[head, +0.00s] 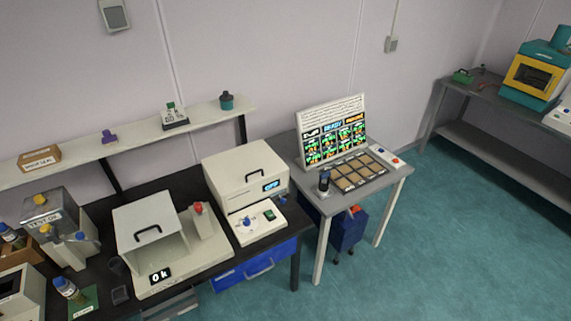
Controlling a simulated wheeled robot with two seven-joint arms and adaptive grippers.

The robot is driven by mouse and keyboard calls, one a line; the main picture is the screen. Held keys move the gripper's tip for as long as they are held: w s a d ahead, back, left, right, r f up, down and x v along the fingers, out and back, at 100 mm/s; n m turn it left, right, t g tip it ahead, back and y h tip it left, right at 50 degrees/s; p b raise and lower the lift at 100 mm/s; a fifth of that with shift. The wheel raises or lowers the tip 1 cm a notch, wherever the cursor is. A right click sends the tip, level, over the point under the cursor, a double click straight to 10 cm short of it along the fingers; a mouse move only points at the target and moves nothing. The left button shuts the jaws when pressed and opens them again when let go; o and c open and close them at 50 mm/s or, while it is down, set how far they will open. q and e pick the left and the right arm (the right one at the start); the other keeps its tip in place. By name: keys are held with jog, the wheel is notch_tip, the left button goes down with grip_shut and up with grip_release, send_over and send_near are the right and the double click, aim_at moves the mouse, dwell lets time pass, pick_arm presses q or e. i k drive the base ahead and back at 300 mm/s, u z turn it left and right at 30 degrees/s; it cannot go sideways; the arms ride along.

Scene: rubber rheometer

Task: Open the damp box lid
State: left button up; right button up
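No label that I can read names the damp box. A white box-shaped unit (245,171) with a black handle on its top and a display reading "OFF" stands on the black bench; its top looks shut. Left of it is another white unit (150,222) with a black handle on its cover and a "0 k" display; its front looks open. I cannot tell for certain which is the damp box. Neither of my grippers is in view.
The black bench (183,187) also holds a grey device (62,225) and bottles at the left. A wall shelf (80,155) runs behind. A grey table (390,183) with a lit panel (333,130) stands right of the bench. The teal floor (450,240) at right is clear.

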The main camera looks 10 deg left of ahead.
aim_at(231, 170)
jog(key=i, duration=0.75)
jog(key=u, duration=0.85)
jog(key=i, duration=0.45)
jog(key=u, duration=0.45)
